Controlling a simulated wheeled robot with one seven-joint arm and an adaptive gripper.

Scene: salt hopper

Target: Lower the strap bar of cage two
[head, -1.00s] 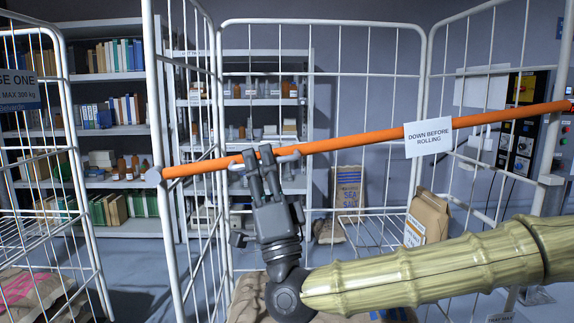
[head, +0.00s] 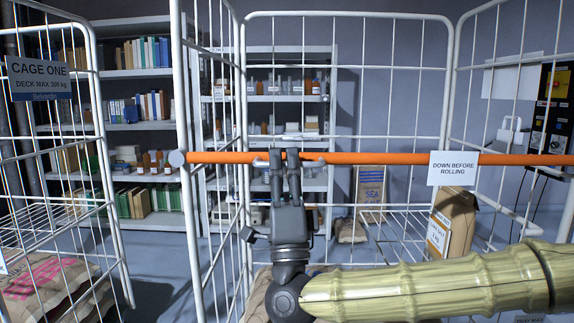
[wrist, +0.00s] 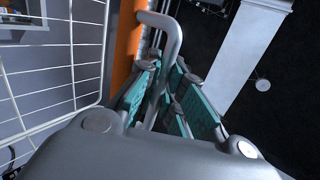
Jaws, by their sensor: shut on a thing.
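The orange strap bar (head: 385,158) runs level across the front of cage two (head: 347,15). Its left end meets a round grey pivot (head: 177,158) on the left post; its right end passes out of the head view. A white tag (head: 453,168) reading "DOWN BEFORE ROLLING" hangs on it. My gripper (head: 284,158) is at the bar's left part, shut on its grey loop handle (head: 315,162). In the wrist view, the handle (wrist: 172,42) passes between the teal finger pads of my gripper (wrist: 165,90), beside the orange bar (wrist: 126,45).
Cage one (head: 98,100), with its sign (head: 40,79), stands at the left with sacks inside. A carton (head: 452,222) and sacks (head: 370,190) are behind the bar. Shelves (head: 145,74) stand at the back; a control panel (head: 552,110) is at the right.

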